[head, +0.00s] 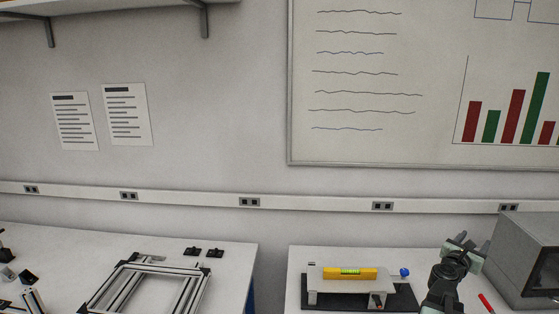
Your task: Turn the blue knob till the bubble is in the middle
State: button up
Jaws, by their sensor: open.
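A yellow spirit level (350,273) with a green vial lies on a raised grey plate (312,285) on a black base (402,297), on the right-hand bench. The bubble inside the vial is too small to place. The blue knob (404,272) is at the right end of the plate. My gripper (463,240) is at the end of my dark arm, to the right of the blue knob and apart from it. It is open and holds nothing visible.
A grey box-shaped machine (520,262) stands at the bench's right, with a red pen-like object (486,303) before it. An aluminium frame (145,285) lies on the left bench (60,245). A gap separates the benches. A whiteboard (425,80) hangs on the wall behind.

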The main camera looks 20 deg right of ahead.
aim_at(404, 273)
jog(key=u, duration=0.05)
jog(key=k, duration=0.85)
jog(key=z, duration=0.1)
